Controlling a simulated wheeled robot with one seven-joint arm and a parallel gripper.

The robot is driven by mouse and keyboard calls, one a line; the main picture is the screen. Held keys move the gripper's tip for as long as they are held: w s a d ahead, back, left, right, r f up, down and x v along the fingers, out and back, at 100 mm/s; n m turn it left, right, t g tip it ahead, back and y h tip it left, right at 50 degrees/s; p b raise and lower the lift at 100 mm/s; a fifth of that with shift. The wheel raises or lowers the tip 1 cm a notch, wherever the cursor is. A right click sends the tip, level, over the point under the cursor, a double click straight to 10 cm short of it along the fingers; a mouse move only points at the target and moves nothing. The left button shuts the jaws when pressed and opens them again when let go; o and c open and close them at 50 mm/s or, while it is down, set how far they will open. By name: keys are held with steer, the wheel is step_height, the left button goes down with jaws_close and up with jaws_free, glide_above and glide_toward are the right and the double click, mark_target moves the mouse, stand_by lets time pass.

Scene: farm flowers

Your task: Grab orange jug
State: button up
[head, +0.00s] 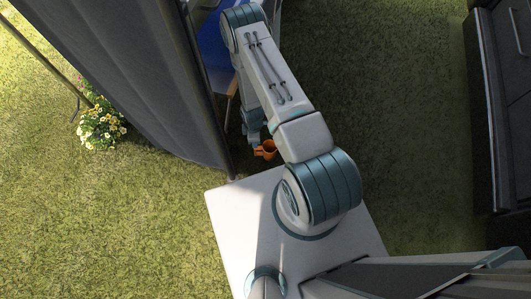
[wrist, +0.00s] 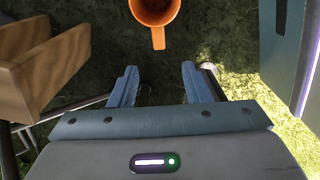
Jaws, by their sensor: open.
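The orange jug (head: 266,149) stands on shaded grass in the head view, partly hidden by my arm. In the wrist view the jug (wrist: 154,11) is at the top edge, cut off by the frame, with its handle pointing down toward my gripper. My gripper (wrist: 158,78) is open and empty, its two blue-grey fingers apart. The jug lies beyond the fingertips, roughly in line with the gap between them, and is not between the fingers. In the head view my gripper (head: 252,137) is just left of the jug, mostly hidden by the arm.
A wooden piece (wrist: 42,70) is at the left of the wrist view, close to my gripper. A dark fabric panel (head: 150,80) hangs left of the arm. A blue surface (head: 213,42) is behind it. White flowers (head: 101,127) grow at left. A dark cabinet (head: 485,110) stands at right.

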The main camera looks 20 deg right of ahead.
mark_target(255, 151)
step_height(255, 151, down, 8)
steer(key=shift+f+b, duration=0.25)
steer(key=shift+b, duration=0.9)
steer(key=shift+w+a+f+b, duration=0.1)
steer(key=shift+f+b, duration=1)
steer(key=shift+f, duration=1.65)
jaws_close()
